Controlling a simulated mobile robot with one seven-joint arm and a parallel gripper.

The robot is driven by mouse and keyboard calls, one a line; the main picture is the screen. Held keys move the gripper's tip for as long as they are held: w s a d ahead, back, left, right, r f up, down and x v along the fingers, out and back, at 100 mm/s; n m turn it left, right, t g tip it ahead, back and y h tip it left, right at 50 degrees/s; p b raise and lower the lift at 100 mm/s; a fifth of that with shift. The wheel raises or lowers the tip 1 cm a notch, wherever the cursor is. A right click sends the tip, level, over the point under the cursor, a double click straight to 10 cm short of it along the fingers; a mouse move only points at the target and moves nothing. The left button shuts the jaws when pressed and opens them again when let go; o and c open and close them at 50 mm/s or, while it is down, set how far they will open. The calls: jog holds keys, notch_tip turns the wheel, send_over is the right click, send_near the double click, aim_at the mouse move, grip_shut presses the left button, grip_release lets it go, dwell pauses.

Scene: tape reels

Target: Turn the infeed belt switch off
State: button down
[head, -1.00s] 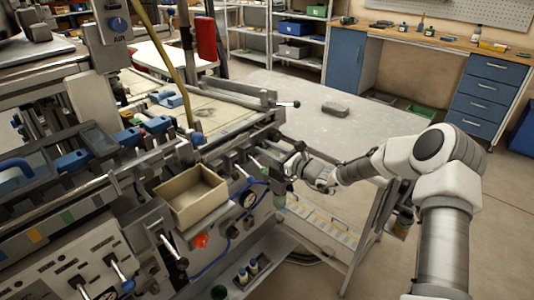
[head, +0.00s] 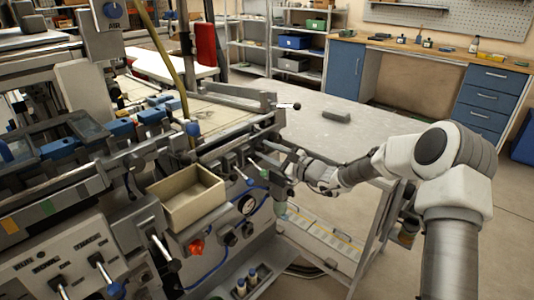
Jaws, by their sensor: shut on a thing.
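My gripper (head: 279,168) is at the right end of the machine's front, at the right side of the head view. It is shut on a small switch lever there; the jaws and my wrist hide most of it. I cannot read a label that names it as the infeed belt switch. Another lever with a blue tip (head: 248,181) stands just left of the gripper, apart from it.
A red knob (head: 196,246) sits below the bin. A grey table (head: 370,136) behind my arm holds one dark grey block (head: 336,116).

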jog(key=c, duration=0.5)
grip_release()
jog(key=p+v, duration=0.2)
jog(key=v, duration=1.5)
jog(key=shift+s+d+p, duration=0.15)
jog(key=shift+d+p, duration=0.05)
jog(key=shift+p, duration=0.15)
